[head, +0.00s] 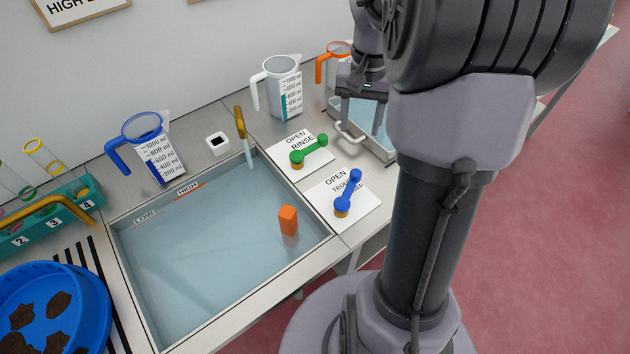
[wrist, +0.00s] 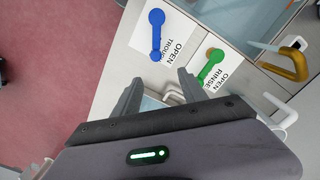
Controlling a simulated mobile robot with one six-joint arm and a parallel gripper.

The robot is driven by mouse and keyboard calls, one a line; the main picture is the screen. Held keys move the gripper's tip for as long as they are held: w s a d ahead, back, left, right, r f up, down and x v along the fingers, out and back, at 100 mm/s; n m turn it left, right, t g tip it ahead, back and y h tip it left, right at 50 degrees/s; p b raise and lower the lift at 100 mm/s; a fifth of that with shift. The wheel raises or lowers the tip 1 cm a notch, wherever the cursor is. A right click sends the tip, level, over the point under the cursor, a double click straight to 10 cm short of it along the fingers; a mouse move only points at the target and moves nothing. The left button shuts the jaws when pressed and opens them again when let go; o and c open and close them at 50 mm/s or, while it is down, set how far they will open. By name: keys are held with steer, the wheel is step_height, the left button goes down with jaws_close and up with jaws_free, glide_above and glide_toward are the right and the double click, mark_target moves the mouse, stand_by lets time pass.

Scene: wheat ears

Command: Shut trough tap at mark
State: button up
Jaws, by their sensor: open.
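The trough (head: 120,240) holds pale blue water, with an orange block (head: 288,220) standing in it near the right side. LOW (head: 145,216) and HIGH (head: 188,189) labels are on its far wall; I cannot tell the exact water level against them. A pale stream runs down from the gold spout (head: 240,122). The blue tap lever (head: 348,192) sits on the OPEN TROUGH plate; it also shows in the wrist view (wrist: 156,34). My gripper (head: 361,126) is open and empty, behind the blue lever, over the small basin. Its fingers also show in the wrist view (wrist: 160,78).
The green lever (head: 309,152) on the OPEN RINSE plate is close to the blue one. A small basin (head: 385,150) with a white handle lies below my gripper. Measuring jugs (head: 283,85) stand along the wall. A blue bowl (head: 95,300) and tube rack (head: 50,215) are at left.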

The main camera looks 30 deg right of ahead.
mark_target(357, 172)
steer(key=f+b, duration=0.2)
steer(key=f, duration=0.3)
steer(key=f+b, duration=0.2)
steer(key=f, duration=0.4)
steer(key=s+f+b, duration=0.1)
steer(key=f+b, duration=0.1)
steer(key=f, duration=0.3)
steer(key=shift+s+d+f+b, duration=0.1)
steer(key=shift+d+f+b, duration=0.15)
steer(key=shift+f+b, duration=0.1)
steer(key=shift+c, duration=0.4)
jaws_close()
